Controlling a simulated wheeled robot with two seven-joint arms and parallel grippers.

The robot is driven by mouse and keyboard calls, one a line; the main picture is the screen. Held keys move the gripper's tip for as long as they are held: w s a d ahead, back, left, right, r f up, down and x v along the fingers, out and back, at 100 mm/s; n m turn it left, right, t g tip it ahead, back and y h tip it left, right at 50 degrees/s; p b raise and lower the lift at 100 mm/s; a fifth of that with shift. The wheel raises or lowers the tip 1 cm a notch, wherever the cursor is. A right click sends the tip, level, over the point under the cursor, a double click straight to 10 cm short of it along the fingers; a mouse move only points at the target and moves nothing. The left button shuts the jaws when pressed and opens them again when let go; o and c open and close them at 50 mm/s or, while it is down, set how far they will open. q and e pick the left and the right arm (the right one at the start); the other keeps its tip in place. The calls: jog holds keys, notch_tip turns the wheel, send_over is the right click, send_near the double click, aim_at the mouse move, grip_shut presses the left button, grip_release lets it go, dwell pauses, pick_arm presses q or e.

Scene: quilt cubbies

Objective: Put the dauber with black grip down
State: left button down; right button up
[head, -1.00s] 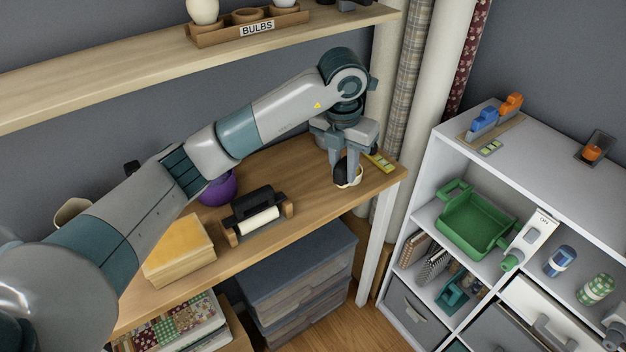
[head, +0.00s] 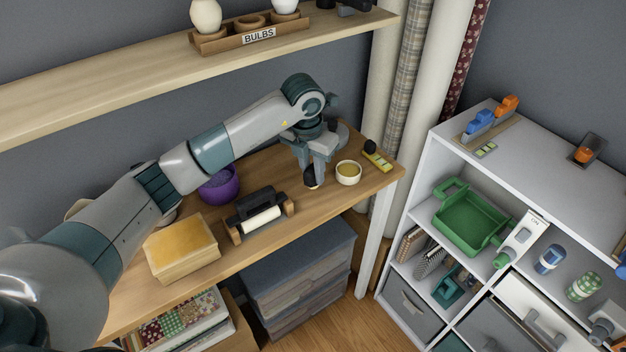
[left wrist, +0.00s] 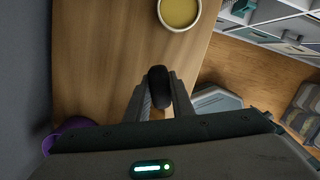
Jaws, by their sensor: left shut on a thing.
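My left gripper (head: 313,180) is shut on the dauber with black grip (head: 310,177) over the wooden bench (head: 328,203), between the roller stand and the cream bowl. The dauber's black top shows between the two fingers in the left wrist view (left wrist: 158,76). Its lower end is close to the bench top; I cannot tell whether it touches. The cream bowl (head: 348,173) with yellow contents stands to the right of the gripper, apart from it. In the left wrist view the bowl (left wrist: 179,10) is ahead of the fingers. My right gripper is not in view.
A black roller on a wooden stand (head: 260,212), a purple bowl (head: 219,187) and a yellow-topped block (head: 182,248) stand to the left. A yellow strip with a black knob (head: 377,158) lies by the bench's right end. White cubbies (head: 440,155) stand at the right.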

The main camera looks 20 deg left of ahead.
aim_at(313, 181)
pick_arm(q)
notch_tip(313, 181, down, 3)
jog(key=shift+r+p, duration=0.1)
jog(key=shift+p, duration=0.75)
jog(key=shift+f, duration=0.3)
jog(key=shift+f, duration=0.1)
jog(key=c, duration=1.5)
grip_release()
jog(key=shift+c, duration=0.2)
